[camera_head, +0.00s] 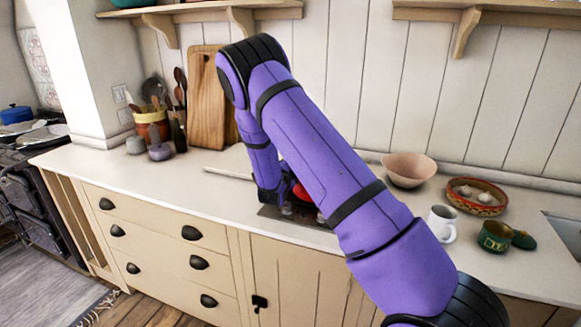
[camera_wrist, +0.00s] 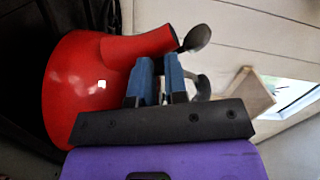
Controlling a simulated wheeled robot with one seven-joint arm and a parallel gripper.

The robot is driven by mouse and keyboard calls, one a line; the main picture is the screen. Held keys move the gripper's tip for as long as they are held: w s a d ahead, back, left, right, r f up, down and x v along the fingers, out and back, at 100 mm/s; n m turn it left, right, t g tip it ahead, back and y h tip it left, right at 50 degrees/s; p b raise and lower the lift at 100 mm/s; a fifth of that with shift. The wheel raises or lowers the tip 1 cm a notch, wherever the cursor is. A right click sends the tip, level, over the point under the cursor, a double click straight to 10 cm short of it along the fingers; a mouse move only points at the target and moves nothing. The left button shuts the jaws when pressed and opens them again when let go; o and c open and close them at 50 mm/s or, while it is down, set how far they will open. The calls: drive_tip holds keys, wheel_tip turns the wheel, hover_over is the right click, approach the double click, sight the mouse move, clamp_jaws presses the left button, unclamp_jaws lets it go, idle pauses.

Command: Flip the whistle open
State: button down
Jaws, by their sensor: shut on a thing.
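A red kettle (camera_wrist: 85,85) fills the left of the wrist view, its spout pointing right. A grey, spoon-shaped whistle (camera_wrist: 196,38) sits at the spout's mouth, tilted up and to the right. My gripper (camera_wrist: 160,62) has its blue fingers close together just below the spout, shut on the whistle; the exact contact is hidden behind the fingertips. A curved grey piece (camera_wrist: 203,86) shows beside the right finger; I cannot tell whether it belongs to the whistle. In the head view only a little of the red kettle (camera_head: 301,191) shows behind my arm.
The kettle is over a dark hob plate (camera_head: 290,217) in the counter (camera_head: 130,165). Right of my arm are a pink bowl (camera_head: 409,169), a white mug (camera_head: 441,223), a patterned dish (camera_head: 462,190) and a green pot (camera_head: 494,237). A cutting board (camera_head: 207,100) leans behind.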

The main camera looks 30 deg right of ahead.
idle(0.3)
drive_tip(key=c, duration=1.1)
unclamp_jaws()
drive_tip(key=shift+c, duration=0.2)
drive_tip(key=shift+a+f, duration=0.1)
